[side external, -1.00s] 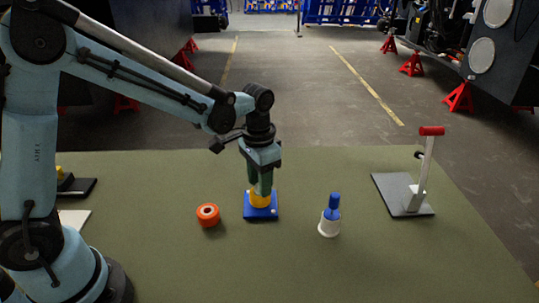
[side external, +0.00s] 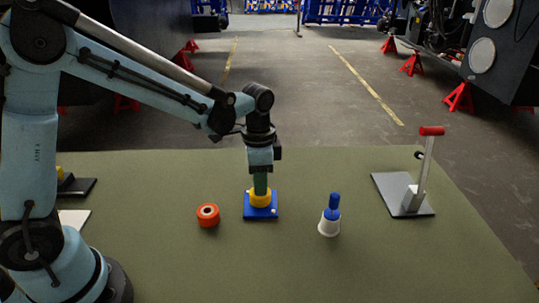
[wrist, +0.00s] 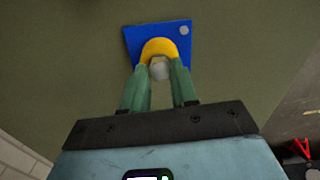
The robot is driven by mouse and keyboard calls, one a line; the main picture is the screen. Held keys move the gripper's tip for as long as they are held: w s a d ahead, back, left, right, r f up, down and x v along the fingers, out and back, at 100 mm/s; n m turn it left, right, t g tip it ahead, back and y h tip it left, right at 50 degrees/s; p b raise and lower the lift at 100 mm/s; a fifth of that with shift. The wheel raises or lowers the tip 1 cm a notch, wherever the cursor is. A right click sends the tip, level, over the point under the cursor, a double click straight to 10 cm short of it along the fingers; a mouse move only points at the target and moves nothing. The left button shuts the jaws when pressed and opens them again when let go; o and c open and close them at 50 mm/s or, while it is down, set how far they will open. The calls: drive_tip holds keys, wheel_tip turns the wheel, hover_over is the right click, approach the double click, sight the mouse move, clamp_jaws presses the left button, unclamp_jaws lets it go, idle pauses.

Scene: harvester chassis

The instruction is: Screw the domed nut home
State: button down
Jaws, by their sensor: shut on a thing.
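A blue square plate (side external: 261,213) lies on the green mat with a round yellow boss (side external: 261,201) on it. Both show in the wrist view, plate (wrist: 135,37) and boss (wrist: 159,46). A small pale grey rounded piece, which looks like the domed nut (wrist: 159,70), sits at the boss between my fingertips. My gripper (side external: 260,188) points straight down over the boss. Its green fingers are shut on the nut, one on each side in the wrist view (wrist: 159,72). The fingers hide the nut in the side view, and its thread and seating are hidden.
An orange ring (side external: 208,215) lies left of the plate. A white cup-shaped piece with a blue peg (side external: 330,217) stands to the right. A grey plate (side external: 391,187) with a red-topped lever (side external: 430,150) is farther right. The mat between them is clear.

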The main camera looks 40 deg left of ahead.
idle(0.3)
drive_tip(key=m, duration=0.5)
drive_tip(key=m, duration=0.5)
idle(0.4)
drive_tip(key=shift+m, duration=0.3)
drive_tip(key=m, duration=0.4)
drive_tip(key=shift+m, duration=0.4)
